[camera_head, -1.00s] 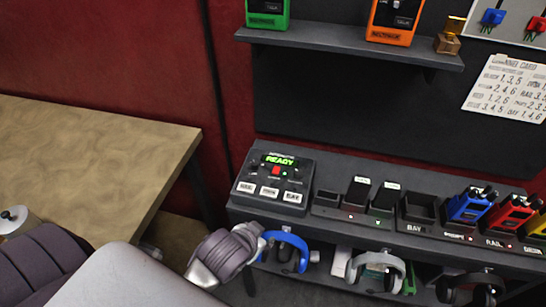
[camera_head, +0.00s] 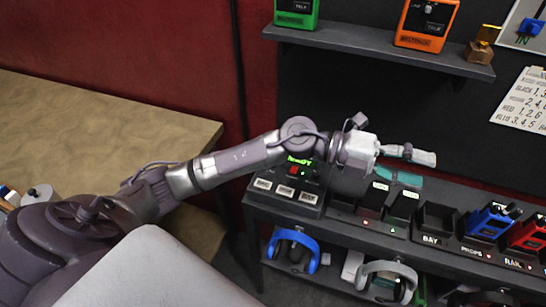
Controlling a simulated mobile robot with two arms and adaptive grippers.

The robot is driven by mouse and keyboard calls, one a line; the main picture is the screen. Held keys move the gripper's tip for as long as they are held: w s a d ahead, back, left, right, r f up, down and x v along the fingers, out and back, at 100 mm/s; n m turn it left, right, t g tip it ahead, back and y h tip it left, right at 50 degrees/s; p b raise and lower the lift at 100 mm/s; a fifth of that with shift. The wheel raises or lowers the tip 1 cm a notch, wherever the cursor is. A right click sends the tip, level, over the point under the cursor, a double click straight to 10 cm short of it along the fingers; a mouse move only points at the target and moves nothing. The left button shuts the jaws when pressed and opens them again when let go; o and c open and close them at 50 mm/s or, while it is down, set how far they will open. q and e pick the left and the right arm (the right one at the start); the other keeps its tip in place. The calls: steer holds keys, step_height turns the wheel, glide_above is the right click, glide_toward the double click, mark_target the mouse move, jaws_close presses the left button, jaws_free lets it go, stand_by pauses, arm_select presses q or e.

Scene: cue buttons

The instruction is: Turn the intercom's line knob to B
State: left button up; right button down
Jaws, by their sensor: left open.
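An orange handset-like unit (camera_head: 412,24) stands on the wall shelf, its top cut off by the frame. A green unit (camera_head: 296,20) with a TALK button stands on the shelf's left. My left gripper (camera_head: 425,169) points right, below the orange unit and above the console ledge. It is open, with nothing between its fingers and apart from the orange unit. My right gripper is out of view.
The grey shelf (camera_head: 375,43) juts out above my left gripper. A button console (camera_head: 268,195) with a green READY display is partly covered by my arm. Blue and red radios (camera_head: 490,222) sit in docks at right. A wooden table (camera_head: 100,115) is at left.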

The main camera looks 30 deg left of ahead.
arm_select(q)
steer(key=w+a+f+m+g+y, duration=0.1)
steer(key=w+a+f+y, duration=0.1)
steer(key=a+f+y, duration=0.4)
steer(key=w+a+f+m+g+y, duration=0.1)
steer(key=a+f+m+g+y, duration=0.2)
steer(key=a, duration=0.5)
steer(key=a+r+n+y, duration=0.15)
steer(key=a+y, duration=0.25)
steer(key=a, duration=0.5)
steer(key=a+r+n+y, duration=0.1)
steer(key=a+n+y, duration=0.3)
steer(key=a, duration=0.5)
steer(key=shift+m+y, duration=0.4)
steer(key=shift+m, duration=0.25)
steer(key=f+p, duration=0.1)
steer(key=f, duration=0.3)
steer(key=f+p, duration=0.1)
steer(key=f, duration=0.4)
steer(key=w+f+p, duration=0.1)
steer(key=f, duration=0.3)
steer(key=shift+f+p, duration=0.3)
jaws_close()
